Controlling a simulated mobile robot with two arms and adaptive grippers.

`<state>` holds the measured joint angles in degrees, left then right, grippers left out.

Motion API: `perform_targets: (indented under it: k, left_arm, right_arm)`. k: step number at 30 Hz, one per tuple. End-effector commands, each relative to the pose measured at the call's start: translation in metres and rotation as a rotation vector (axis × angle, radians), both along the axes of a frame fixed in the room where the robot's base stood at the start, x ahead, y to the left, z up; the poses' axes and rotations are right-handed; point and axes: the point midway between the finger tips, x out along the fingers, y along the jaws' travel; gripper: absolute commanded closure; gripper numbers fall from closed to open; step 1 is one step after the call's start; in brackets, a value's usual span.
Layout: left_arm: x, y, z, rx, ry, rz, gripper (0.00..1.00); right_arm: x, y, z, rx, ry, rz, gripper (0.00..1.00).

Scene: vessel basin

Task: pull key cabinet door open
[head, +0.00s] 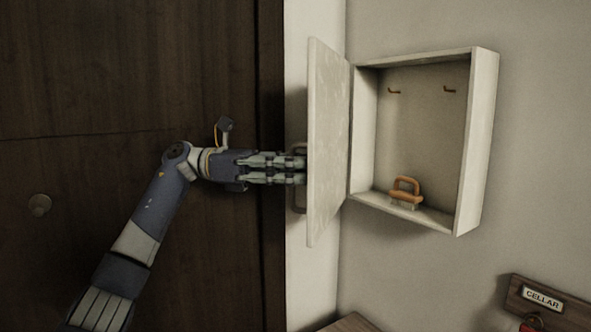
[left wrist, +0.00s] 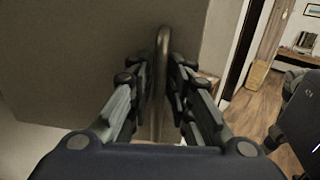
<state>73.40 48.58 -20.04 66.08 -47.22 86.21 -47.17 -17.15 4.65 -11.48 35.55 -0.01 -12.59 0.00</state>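The key cabinet (head: 484,140) is a pale box on the wall in the head view. Its door (head: 329,140) stands swung out to the left, so the inside shows. The door's handle (head: 300,200) is on its outer face, partly hidden by the door edge. My left gripper (head: 300,170) reaches in from the left, fingertips at the handle and partly hidden behind the door. In the left wrist view the handle (left wrist: 161,50) is an upright metal bar between the two fingers, which appear closed around it.
A key rack labelled CELLAR (head: 541,298) is on the wall at lower right. A dark wooden door (head: 100,80) fills the left side.

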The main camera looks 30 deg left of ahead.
Motion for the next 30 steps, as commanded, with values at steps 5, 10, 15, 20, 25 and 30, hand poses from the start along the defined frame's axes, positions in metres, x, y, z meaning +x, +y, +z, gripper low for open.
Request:
perform_targets:
  k: [5,10,15,20,25,30]
  left_arm:
    - [0.0,0.0,0.0,0.001,0.0,0.0,0.71]
    - [0.0,0.0,0.0,0.001,0.0,0.0,0.71]
    - [0.0,-0.001,0.014,-0.001,-0.001,-0.001,0.71]
    - [0.0,0.0,0.041,-0.001,-0.004,0.0,0.71]
    - [0.0,0.0,0.069,-0.002,-0.002,0.0,0.71]
    - [0.0,0.0,0.089,-0.001,-0.002,-0.001,0.71]
  right_arm:
    - [0.0,-0.001,0.0,-0.001,0.0,0.0,0.6]
    - [0.0,-0.002,0.0,-0.002,0.001,0.001,0.6]
    - [0.0,-0.001,0.0,-0.001,0.001,0.0,0.6]
    - [-0.001,0.0,0.0,0.0,0.001,0.0,0.6]
    - [-0.001,0.0,0.0,0.001,0.001,-0.001,0.6]
    - [-0.001,0.001,0.0,0.001,0.001,-0.001,0.6]
